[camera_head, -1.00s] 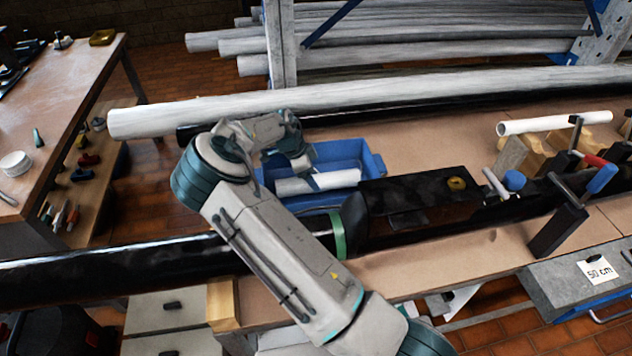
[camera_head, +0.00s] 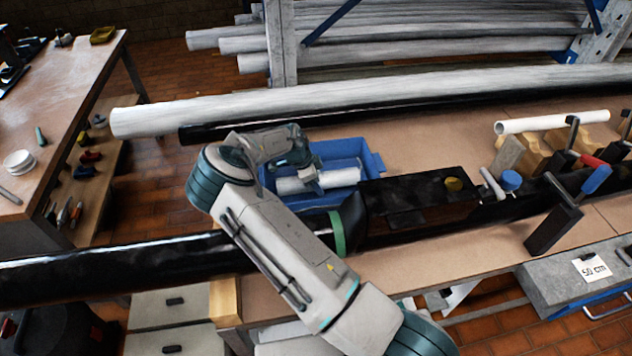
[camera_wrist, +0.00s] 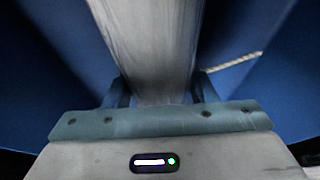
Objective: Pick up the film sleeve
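The film sleeve appears to be the whitish cylinder (camera_head: 340,178) lying in the blue bin (camera_head: 372,162) on the bench. My gripper (camera_head: 313,187) is down at the bin, over the middle of the cylinder and hiding part of it. In the wrist view the pale cylinder (camera_wrist: 150,40) runs between my two fingers (camera_wrist: 162,92), one on each side, with blue bin walls around. The fingers lie close to its sides, but I cannot tell whether they press on it.
A long whitish pipe (camera_head: 400,92) lies behind. Clamps (camera_head: 555,220) and wooden blocks (camera_head: 540,150) stand at right.

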